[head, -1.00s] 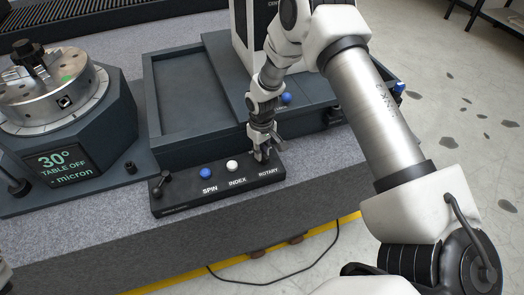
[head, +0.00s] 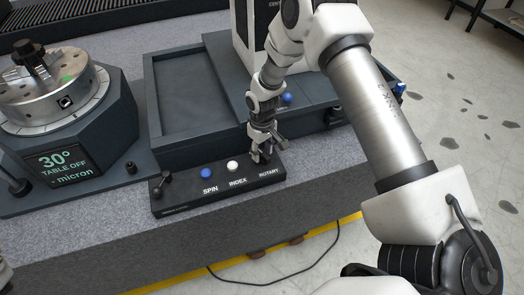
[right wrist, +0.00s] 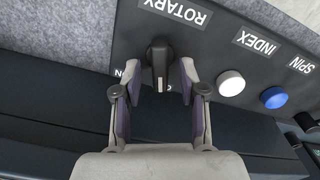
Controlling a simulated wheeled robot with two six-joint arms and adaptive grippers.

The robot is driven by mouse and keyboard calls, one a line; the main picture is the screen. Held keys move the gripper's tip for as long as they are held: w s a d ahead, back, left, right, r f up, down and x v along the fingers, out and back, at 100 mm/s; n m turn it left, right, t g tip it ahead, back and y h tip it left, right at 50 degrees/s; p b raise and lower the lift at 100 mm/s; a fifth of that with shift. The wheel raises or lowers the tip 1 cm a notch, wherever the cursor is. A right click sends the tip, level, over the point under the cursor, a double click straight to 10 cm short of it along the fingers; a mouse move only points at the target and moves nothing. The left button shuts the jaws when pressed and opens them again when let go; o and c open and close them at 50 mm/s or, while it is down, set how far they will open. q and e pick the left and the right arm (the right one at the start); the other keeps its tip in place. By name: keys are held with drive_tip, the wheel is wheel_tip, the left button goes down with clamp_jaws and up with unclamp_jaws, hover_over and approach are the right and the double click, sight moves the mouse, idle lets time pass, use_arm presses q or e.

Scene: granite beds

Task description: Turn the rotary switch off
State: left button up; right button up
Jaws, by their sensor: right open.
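The rotary switch is a black knob (right wrist: 160,60) beside the ROTARY label (right wrist: 175,12) on the black control panel (head: 222,192). In the right wrist view its handle lies nearly upright in the picture. In the head view the gripper mostly hides it. My right gripper (head: 266,155) is at the panel's right end. It is open, with its two fingers (right wrist: 161,82) on either side of the knob and a gap showing on each side. A small marking beside the knob is partly hidden by a finger. My left gripper is not in view.
The panel also bears a white INDEX button (head: 232,166), a blue SPIN button (head: 205,173) and a small lever (head: 160,183). A dark shallow tray (head: 185,95) stands behind the panel. Bare granite lies in front.

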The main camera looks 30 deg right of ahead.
sight(262, 153)
wheel_tip(262, 153, up, 12)
drive_tip(key=shift+f, duration=0.2)
idle(0.4)
drive_tip(key=s+f, duration=0.2)
drive_tip(key=s+a+f+g, duration=0.1)
drive_tip(key=s+f, duration=0.1)
drive_tip(key=f, duration=0.1)
drive_tip(key=s+f+g, duration=0.1)
drive_tip(key=s+f, duration=0.1)
drive_tip(key=f, duration=0.1)
drive_tip(key=shift+s+a+f+n, duration=0.1)
drive_tip(key=shift+s+a+n, duration=0.1)
drive_tip(key=shift+n, duration=0.1)
drive_tip(key=s+a+f+m, duration=0.1)
drive_tip(key=s+a+f, duration=0.25)
drive_tip(key=s, duration=0.55)
drive_tip(key=s+a+f+g, duration=0.1)
drive_tip(key=s+a+f, duration=0.1)
drive_tip(key=s+f, duration=0.5)
drive_tip(key=s+a+f+m, duration=0.1)
drive_tip(key=s+a+f, duration=0.1)
drive_tip(key=s, duration=0.9)
drive_tip(key=w+t, duration=0.3)
drive_tip(key=w, duration=0.1)
drive_tip(key=shift+d, duration=0.25)
